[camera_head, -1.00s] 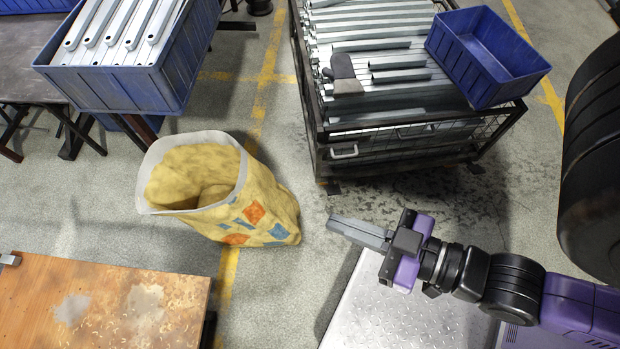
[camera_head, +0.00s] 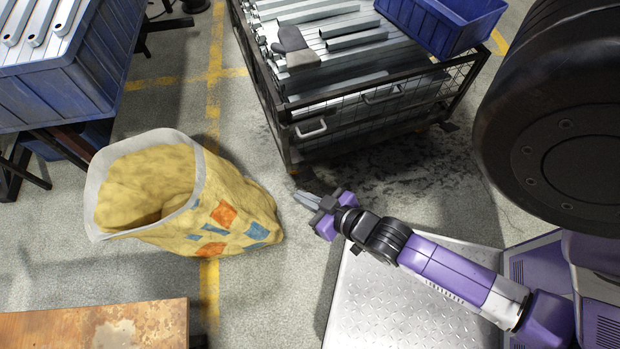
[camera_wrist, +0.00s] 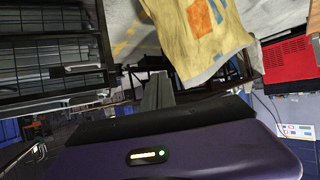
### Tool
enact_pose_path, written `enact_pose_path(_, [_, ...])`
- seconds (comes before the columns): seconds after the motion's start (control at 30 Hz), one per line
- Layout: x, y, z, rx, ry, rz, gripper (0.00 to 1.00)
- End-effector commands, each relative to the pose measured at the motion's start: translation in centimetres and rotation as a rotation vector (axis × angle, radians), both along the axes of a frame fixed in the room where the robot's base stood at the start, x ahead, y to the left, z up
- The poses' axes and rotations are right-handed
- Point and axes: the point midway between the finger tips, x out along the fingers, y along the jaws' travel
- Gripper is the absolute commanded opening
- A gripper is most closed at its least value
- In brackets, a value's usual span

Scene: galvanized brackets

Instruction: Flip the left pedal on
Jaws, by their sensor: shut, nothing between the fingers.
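I cannot make out a left pedal in either view. In the wrist view a small white plate (camera_wrist: 298,131) with coloured marks lies on the right, by a thin cable; it is too small to tell what it is. My gripper (camera_head: 307,200) is shut and empty, between the yellow bag and the wire-sided cart, above the floor. Its grey fingers also show in the wrist view (camera_wrist: 158,92), pressed together and pointing away from the wrist.
The yellow bag (camera_head: 235,205) stands left of my gripper. The wire-sided cart (camera_head: 375,120) with metal bars is behind it. A blue crate (camera_head: 90,90) stands upper left, a rusty table (camera_head: 60,330) lower left. A red box (camera_wrist: 288,60) shows in the wrist view. Bare floor lies between.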

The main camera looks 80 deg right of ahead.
Motion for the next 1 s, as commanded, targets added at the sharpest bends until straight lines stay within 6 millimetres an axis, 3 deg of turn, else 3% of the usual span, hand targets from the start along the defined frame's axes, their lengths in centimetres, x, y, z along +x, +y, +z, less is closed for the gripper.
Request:
enact_pose_path(0.03, [1.0, -2.5, -5.2, 0.008, 0.018, -0.068, 0.00])
enact_pose_path(0.2, [2.2, -10.2, -15.9, 0.062, 0.098, -0.275, 0.00])
enact_pose_path(0.3, [2.3, -14.2, -20.3, 0.094, 0.133, -0.376, 0.00])
enact_pose_path(0.4, [2.1, -17.2, -23.2, 0.121, 0.158, -0.450, 0.00])
enact_pose_path(0.6, [1.7, -20.0, -25.3, 0.148, 0.180, -0.519, 0.00])
enact_pose_path(1.0, [1.8, -20.1, -25.4, 0.149, 0.182, -0.521, 0.00])
